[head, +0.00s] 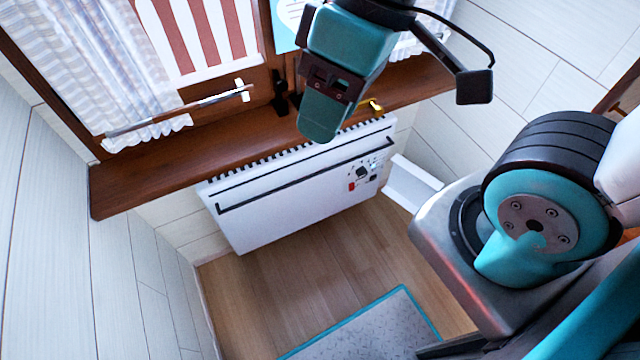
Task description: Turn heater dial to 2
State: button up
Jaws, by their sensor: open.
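The heater (300,190) is a white panel under the wooden sill, with a dark slot along its front and a grille on top. Its dark round dial (362,172) is near the right end of the front, beside small markings. The dial's numbers and its pointer setting are too small to read. My gripper (324,115) is teal and dark, above and left of the dial in the picture, in front of the sill and the heater's top edge. It is open and appears apart from the dial. The gap between its jaws does not show from this side.
A red switch (352,187) sits just below the dial. A wooden sill (160,175) overhangs the heater, with a small brass object (375,107) near it. A curtain (110,70) hangs at left. Wood floor (290,275) in front is clear except a grey mat (365,330).

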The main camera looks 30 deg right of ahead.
aim_at(361, 172)
jog(key=u, duration=0.6)
jog(key=k, duration=2.2)
jog(key=z, duration=0.75)
jog(key=i, duration=1.6)
